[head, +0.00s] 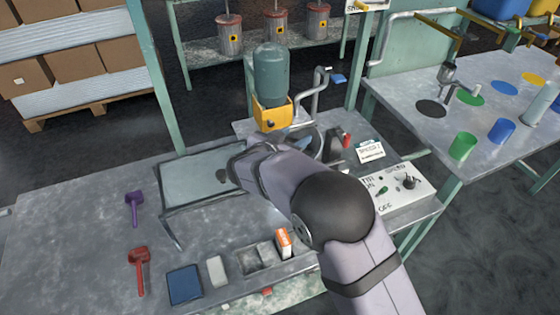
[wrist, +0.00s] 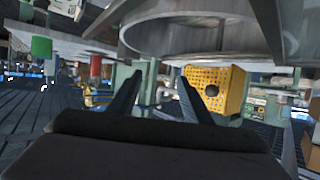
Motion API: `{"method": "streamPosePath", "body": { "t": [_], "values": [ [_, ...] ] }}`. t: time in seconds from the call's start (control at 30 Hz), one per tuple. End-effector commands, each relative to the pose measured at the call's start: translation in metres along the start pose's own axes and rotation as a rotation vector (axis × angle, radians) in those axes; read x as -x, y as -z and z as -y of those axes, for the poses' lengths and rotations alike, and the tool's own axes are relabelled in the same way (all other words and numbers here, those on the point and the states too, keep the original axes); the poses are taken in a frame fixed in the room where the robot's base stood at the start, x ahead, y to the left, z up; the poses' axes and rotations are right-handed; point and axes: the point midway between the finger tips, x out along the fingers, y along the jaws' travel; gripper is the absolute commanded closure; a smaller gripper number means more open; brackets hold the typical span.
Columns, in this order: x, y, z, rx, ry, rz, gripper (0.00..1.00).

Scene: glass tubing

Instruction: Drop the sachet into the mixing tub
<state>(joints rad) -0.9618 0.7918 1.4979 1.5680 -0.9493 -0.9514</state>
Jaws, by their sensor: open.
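A small orange-and-white packet (head: 283,243), which looks like the sachet, stands upright at the right end of a row of small compartments near the bench's front edge. The mixing tub (head: 312,143) seems to be the round metal vessel below the mixer, mostly hidden by my arm in the head view. A large round metal body, probably the tub, fills the top of the wrist view (wrist: 190,38). My gripper (wrist: 157,82) is open, its two dark fingers apart with nothing visible between them. In the head view my arm hides the gripper; no sachet shows in the wrist view.
The mixer (head: 271,85) has a green motor and yellow housing. A control box (head: 400,187) stands right of my arm. A purple scoop (head: 135,207), a red scoop (head: 139,268) and a blue block (head: 185,284) lie on the left, where the bench is mostly clear.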

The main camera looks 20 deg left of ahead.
Motion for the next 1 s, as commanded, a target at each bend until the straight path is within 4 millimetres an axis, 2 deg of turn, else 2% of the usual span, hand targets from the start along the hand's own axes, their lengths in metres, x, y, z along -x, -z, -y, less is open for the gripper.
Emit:
{"method": "streamPosePath", "body": {
  "t": [0.2,0.77,0.87,1.0],
  "values": [
    [0.018,0.0,0.0,-0.001,0.0,0.001,0.55],
    [0.019,0.001,0.0,-0.002,0.0,0.0,0.55],
    [0.016,0.01,-0.003,-0.008,0.019,-0.001,0.55],
    [0.004,0.036,-0.015,-0.025,0.092,0.006,0.55]
  ]
}}
